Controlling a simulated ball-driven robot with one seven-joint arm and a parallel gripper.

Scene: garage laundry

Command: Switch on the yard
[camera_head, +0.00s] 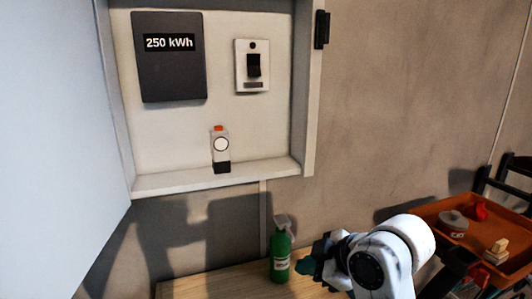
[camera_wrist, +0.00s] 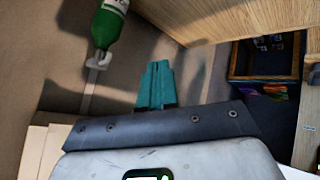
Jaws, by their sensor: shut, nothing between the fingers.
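A wall switch (camera_head: 253,66) with a black rocker on a white plate is inside the open wall cabinet (camera_head: 215,183). A dark dot sits above the rocker and a small label below it, too small to read. I cannot tell whether the rocker is on or off. My gripper (camera_head: 304,266), with teal fingers, is low at the right, well below the cabinet and just right of the green spray bottle. In the wrist view my gripper (camera_wrist: 156,84) has its fingers together with nothing between them. The switch is not in the wrist view.
A dark meter (camera_head: 170,75) reading "250 kWh" hangs left of the switch. A small device (camera_head: 221,150) stands on the cabinet floor. The cabinet door (camera_head: 55,130) hangs open left. A green spray bottle (camera_head: 281,257) stands on the wooden top (camera_head: 215,282). An orange tray (camera_head: 440,213) is right.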

